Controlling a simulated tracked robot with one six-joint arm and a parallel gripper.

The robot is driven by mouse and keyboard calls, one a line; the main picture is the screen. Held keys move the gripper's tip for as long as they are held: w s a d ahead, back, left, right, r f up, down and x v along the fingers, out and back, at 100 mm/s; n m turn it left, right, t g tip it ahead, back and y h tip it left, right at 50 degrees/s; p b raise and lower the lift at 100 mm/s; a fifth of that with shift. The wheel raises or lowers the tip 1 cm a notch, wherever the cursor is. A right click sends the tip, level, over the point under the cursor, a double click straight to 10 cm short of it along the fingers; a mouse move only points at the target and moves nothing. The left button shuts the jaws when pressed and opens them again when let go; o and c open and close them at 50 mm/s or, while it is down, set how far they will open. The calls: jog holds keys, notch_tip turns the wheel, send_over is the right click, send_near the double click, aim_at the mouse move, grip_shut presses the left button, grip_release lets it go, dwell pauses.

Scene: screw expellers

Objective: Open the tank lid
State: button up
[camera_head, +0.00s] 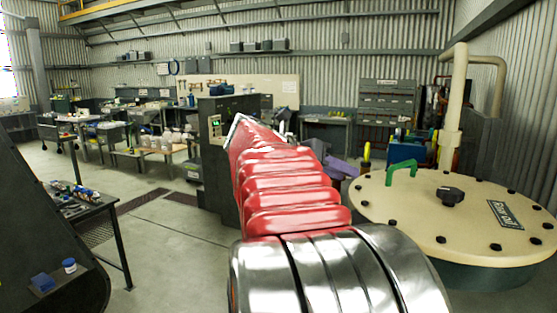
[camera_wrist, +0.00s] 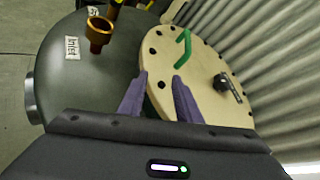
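The tank lid (camera_head: 455,218) is a round cream disc with dark bolts around its rim, lying flat and shut on the dark tank at the right of the head view. It also shows in the wrist view (camera_wrist: 195,80). A green handle (camera_head: 402,168) stands near the lid's edge; in the wrist view the green handle (camera_wrist: 181,50) lies beyond my fingertips. A black knob (camera_head: 450,196) sits near the lid's middle. My gripper (camera_wrist: 160,80) has two purple fingers, spread apart and empty, pointing toward the handle without touching it. In the head view my arm mostly hides the gripper (camera_head: 338,168).
A dark tank body marked "Inlet" (camera_wrist: 70,65) with a brass fitting (camera_wrist: 99,32) is left of the lid in the wrist view. A cream pipe (camera_head: 453,110) rises behind the lid. A dark table (camera_head: 85,212) stands at the left. Open floor lies between.

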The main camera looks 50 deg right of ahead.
aim_at(404, 166)
jog(key=s+d+r+g, duration=0.1)
jog(key=s+d+r+n+g, duration=0.1)
jog(key=d, duration=0.1)
jog(key=s+d+r, duration=0.1)
jog(key=d, duration=0.1)
jog(key=shift+s+r+n+g+h, duration=0.3)
jog(key=shift+s+n+g, duration=0.05)
jog(key=shift+n+g, duration=0.05)
jog(key=x, duration=1.3)
jog(key=shift+s+d+f, duration=0.2)
jog(key=shift+d, duration=0.05)
jog(key=shift+c, duration=0.4)
grip_shut()
